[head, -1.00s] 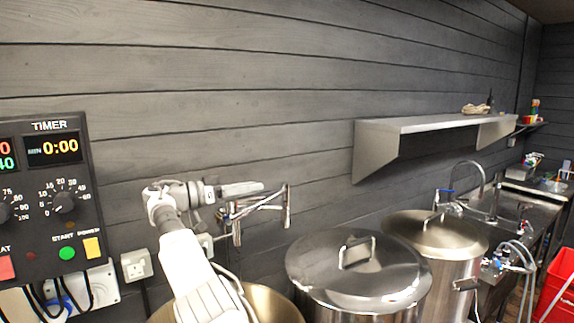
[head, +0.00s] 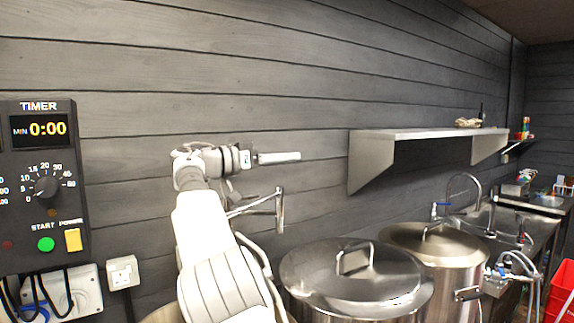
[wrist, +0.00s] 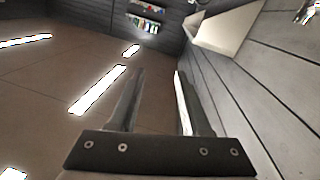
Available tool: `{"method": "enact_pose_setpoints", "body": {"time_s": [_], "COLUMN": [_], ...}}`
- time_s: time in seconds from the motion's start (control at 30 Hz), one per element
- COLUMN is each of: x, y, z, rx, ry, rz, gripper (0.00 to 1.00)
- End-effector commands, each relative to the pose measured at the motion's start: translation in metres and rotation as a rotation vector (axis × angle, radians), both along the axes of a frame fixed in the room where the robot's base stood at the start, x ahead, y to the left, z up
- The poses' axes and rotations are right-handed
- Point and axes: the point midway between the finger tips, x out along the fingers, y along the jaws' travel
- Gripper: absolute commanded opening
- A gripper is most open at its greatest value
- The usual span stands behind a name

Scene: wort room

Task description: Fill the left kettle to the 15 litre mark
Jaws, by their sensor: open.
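The left kettle (head: 163,314) shows only as a strip of its brassy rim at the bottom edge of the head view. My arm hides most of it, so its level and any mark cannot be seen. A chrome wall tap with a jointed spout (head: 279,210) reaches out above that area, partly behind my arm. My gripper (head: 298,156) is raised above the spout, in front of the wall, pointing right. In the wrist view my gripper (wrist: 158,75) has its two fingers apart with nothing between them.
Two steel kettles with lids, a nearer one (head: 355,278) and a farther one (head: 440,245), stand to the right. A wall shelf (head: 430,134) juts out above them. A timer panel (head: 38,185) hangs at left. A sink tap (head: 465,180) and red crate (head: 560,290) are farther right.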

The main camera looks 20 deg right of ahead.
Motion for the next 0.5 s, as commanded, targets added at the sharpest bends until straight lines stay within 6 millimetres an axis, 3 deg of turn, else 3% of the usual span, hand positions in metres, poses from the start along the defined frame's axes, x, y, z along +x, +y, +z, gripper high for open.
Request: {"method": "enact_pose_setpoints", "body": {"time_s": [0.37, 0.4, 0.5], "x": [-0.0043, -0.0043, -0.0054], "y": [-0.0067, -0.0067, -0.0091], "z": [0.0048, 0.0048, 0.0044], "rx": [0.0, 0.0, 0.008], "ry": [0.001, 0.001, 0.007], "rz": [0.0, 0.0, 0.0], "gripper": [0.48, 0.46, 0.28]}}
